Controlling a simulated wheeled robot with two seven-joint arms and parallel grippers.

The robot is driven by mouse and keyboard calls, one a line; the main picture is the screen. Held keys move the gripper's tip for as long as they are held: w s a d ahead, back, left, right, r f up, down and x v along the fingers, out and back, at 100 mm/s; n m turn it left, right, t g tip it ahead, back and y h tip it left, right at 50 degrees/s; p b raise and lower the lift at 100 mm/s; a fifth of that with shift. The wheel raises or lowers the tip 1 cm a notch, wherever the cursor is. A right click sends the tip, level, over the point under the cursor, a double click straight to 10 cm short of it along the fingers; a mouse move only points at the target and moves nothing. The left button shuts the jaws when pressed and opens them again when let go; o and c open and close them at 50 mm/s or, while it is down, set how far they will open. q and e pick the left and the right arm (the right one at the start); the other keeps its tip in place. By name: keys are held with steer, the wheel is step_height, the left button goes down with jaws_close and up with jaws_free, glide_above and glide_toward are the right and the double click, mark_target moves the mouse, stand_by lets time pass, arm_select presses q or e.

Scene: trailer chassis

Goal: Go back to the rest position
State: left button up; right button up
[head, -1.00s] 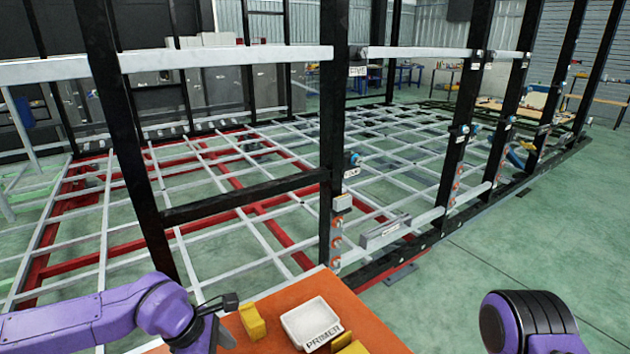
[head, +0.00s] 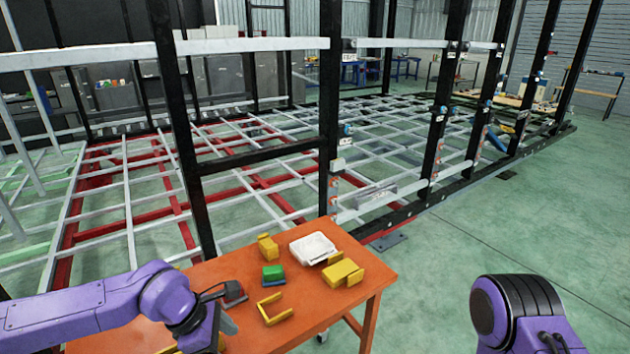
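My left arm (head: 165,298) comes in from the left, purple, bent at the wrist over the left part of the orange table. The wrist end points down beside the table items, and its grey gripper part (head: 226,324) shows only partly at the bottom; the fingertips cannot be made out. My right arm (head: 515,315) shows at the lower right as a purple and black joint, over the floor to the right of the table. The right gripper is out of the picture.
The orange table (head: 343,309) holds a white tray (head: 312,247), a green block (head: 272,273), a yellow bracket (head: 275,309) and yellow blocks (head: 342,273). Behind it stands the trailer chassis with black posts (head: 328,130) and white rails. The green floor (head: 540,215) at right is clear.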

arm_select(q)
steer(key=s+a+f+m+y+b, duration=0.1)
steer(key=s+f+m+y, duration=0.15)
steer(key=s+f, duration=0.5)
steer(key=s+f+m+y, duration=0.2)
steer(key=s+f+y, duration=0.25)
steer(key=f, duration=0.65)
steer(key=s+a+f+m+t+b, duration=0.1)
steer(key=s+a+f+m+t, duration=0.1)
steer(key=s+a+f+m, duration=0.5)
steer(key=s+a+m, duration=0.1)
steer(key=s+a, duration=0.3)
steer(key=shift+f+y+b, duration=0.4)
arm_select(e)
steer(key=f, duration=0.1)
steer(key=s+f, duration=0.1)
steer(key=shift+f, duration=0.35)
arm_select(q)
steer(key=shift+s+m, duration=0.1)
steer(key=shift+m, duration=0.15)
